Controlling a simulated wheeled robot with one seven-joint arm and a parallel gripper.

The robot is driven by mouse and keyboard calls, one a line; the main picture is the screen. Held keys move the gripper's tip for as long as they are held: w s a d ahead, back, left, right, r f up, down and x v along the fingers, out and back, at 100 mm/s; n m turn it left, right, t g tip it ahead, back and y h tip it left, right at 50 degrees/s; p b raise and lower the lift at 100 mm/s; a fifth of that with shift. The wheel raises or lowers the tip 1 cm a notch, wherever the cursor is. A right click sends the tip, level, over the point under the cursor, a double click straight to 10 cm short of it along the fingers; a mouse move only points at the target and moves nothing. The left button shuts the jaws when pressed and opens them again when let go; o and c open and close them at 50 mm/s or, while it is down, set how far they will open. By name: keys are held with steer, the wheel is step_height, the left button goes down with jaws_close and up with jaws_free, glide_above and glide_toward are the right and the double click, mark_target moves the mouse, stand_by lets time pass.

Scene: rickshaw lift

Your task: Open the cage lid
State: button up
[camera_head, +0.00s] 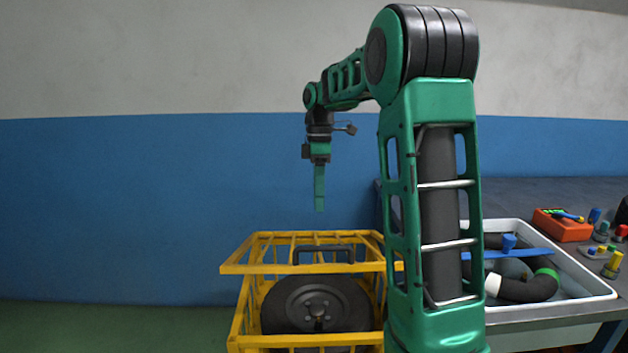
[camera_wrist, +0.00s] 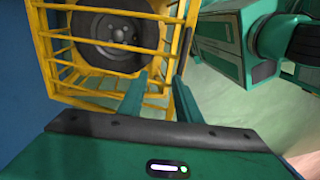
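The yellow cage (camera_head: 238,325) stands on the floor in front of the blue wall, with a dark wheel (camera_head: 316,302) inside. My gripper (camera_head: 319,208) hangs above the cage, pointing down and clear of lid and handle. In the wrist view my gripper (camera_wrist: 160,76) has its two fingers apart with nothing between them. The cage (camera_wrist: 48,62) and wheel (camera_wrist: 110,35) show beyond the fingers.
A grey table (camera_head: 560,192) at the right holds a white tray (camera_head: 598,290) with a dark hose (camera_head: 528,288) and a blue bar. A red box (camera_head: 562,225) and several small coloured parts lie behind it. Floor left of the cage is clear.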

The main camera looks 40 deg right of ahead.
steer(key=w+d+r, duration=0.4)
steer(key=w+r, duration=0.3)
steer(key=r, duration=0.1)
steer(key=shift+d+r, duration=0.15)
steer(key=shift+d, duration=0.1)
stand_by(1.0)
stand_by(0.6)
